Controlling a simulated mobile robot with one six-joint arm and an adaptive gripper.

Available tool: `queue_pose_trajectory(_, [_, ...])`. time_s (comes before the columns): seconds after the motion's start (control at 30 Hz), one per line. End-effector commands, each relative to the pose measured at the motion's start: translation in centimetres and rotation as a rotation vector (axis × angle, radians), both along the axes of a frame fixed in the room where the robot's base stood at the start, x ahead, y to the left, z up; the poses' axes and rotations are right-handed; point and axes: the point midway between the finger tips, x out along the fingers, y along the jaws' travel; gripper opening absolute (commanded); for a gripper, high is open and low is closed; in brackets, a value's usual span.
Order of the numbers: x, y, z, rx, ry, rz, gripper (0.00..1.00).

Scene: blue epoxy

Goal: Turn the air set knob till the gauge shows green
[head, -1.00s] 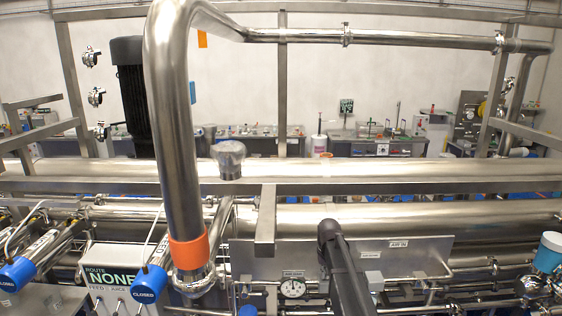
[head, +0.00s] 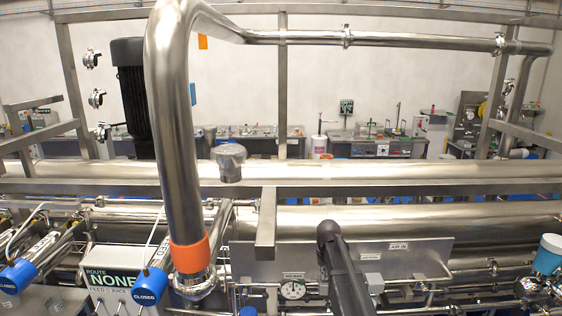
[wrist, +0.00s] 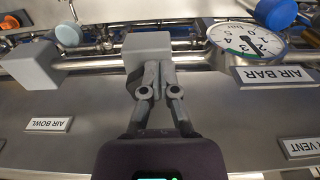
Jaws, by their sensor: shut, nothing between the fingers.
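The round white gauge (wrist: 246,42) with a dark needle and a green arc sits at upper right in the wrist view, above an AIR BAR label (wrist: 275,76). It is small in the head view (head: 292,290); I cannot tell reliably whether its needle is in the green. My gripper (wrist: 158,68) is shut and empty, its fingertips at a grey block-shaped part (wrist: 146,45) on the pipework. I cannot tell whether they touch it. No knob shows clearly; the fingers cover part of that spot. In the head view my arm hides the gripper.
Another grey block (wrist: 35,66) is left of the fingers, near an AIR BOWL label (wrist: 49,124). A steel panel (head: 262,262) carries these parts. A thick vertical pipe (head: 178,140) with an orange band stands left of my arm. Steel pipes run behind.

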Motion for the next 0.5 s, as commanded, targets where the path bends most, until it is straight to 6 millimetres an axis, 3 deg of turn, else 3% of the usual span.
queue_pose_trajectory(0.5, [0.0, 0.0, 4.8, 0.000, 0.000, 0.000, 0.00])
